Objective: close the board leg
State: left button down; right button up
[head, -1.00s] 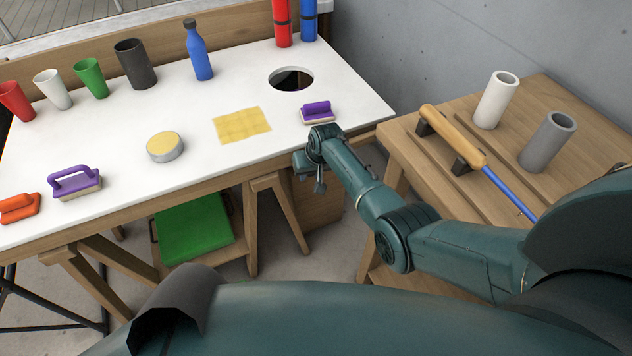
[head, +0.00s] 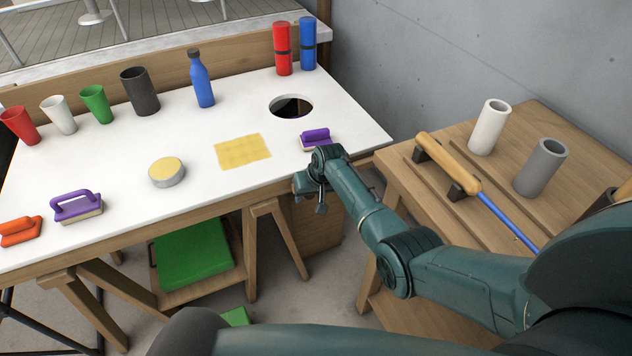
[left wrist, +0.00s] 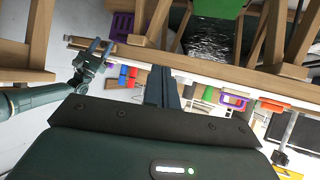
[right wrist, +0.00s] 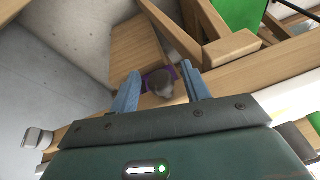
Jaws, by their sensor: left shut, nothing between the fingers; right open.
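The white-topped board (head: 120,185) rests on wooden trestle legs, one pair (head: 262,245) near its right end. I cannot tell which wooden piece is the board leg. My right gripper (head: 310,192) is in front of the board's front edge near its right end. In the right wrist view its blue fingers (right wrist: 160,70) are apart, with a grey rounded piece and a purple thing (right wrist: 160,80) seen between them. My left gripper shows only in the left wrist view (left wrist: 162,72), fingers together and empty, below wooden beams (left wrist: 205,68).
On the board are cups, a blue bottle (head: 202,82), a round tin (head: 167,173), a yellow cloth (head: 242,151) and purple-handled brushes (head: 77,206). A wooden bench (head: 400,170) stands at the right. A green box (head: 195,252) sits on the low shelf.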

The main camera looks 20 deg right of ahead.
jog(key=p+v, duration=0.3)
jog(key=v, duration=0.9)
jog(key=shift+s, duration=0.1)
jog(key=s+f+n+t, duration=0.2)
jog(key=s+f+t, duration=0.1)
jog(key=s+f, duration=0.65)
jog(key=s+a+r+n+t+y, duration=0.1)
jog(key=s+a+r+t, duration=0.1)
jog(key=s, duration=0.6)
jog(key=s+a+r+n+t+y, duration=0.1)
jog(key=s+a+r, duration=0.2)
jog(key=s+a, duration=0.2)
jog(key=s, duration=0.3)
jog(key=shift+s+r+t, duration=0.3)
jog(key=shift+t, duration=0.1)
